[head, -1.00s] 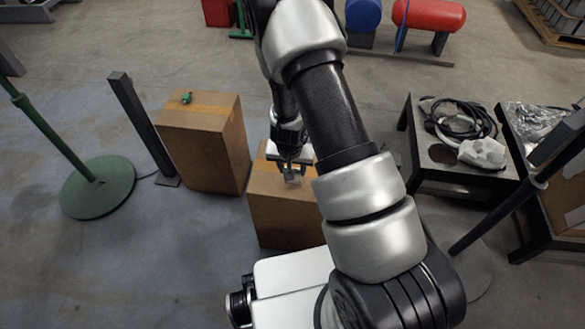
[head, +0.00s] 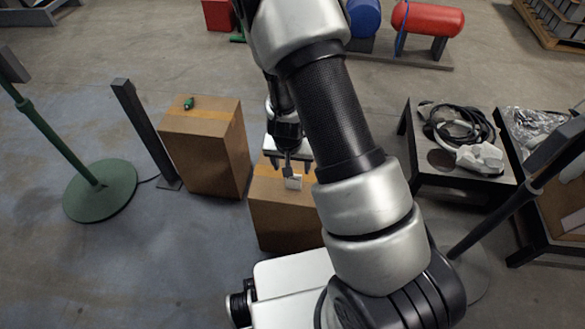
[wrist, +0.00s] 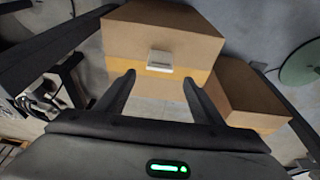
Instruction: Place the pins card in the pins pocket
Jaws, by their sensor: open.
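A small white, flat piece, which may be the pins card (head: 293,182), rests on the front cardboard box in the head view. It also shows in the wrist view (wrist: 160,60), by the tape band on the box. My gripper (head: 290,165) is open, with its fingers spread above the box. In the wrist view my gripper (wrist: 159,77) has nothing between its fingertips, and the white piece lies just beyond them. Any marking on the piece is too small to read. I cannot make out the pins pocket.
The front cardboard box (head: 284,225) stands right of a taller box (head: 205,150) with a small green item (head: 189,103) on top. A dark post (head: 145,130) and a green stand base (head: 100,190) are left. A black table (head: 470,180) with cables is right.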

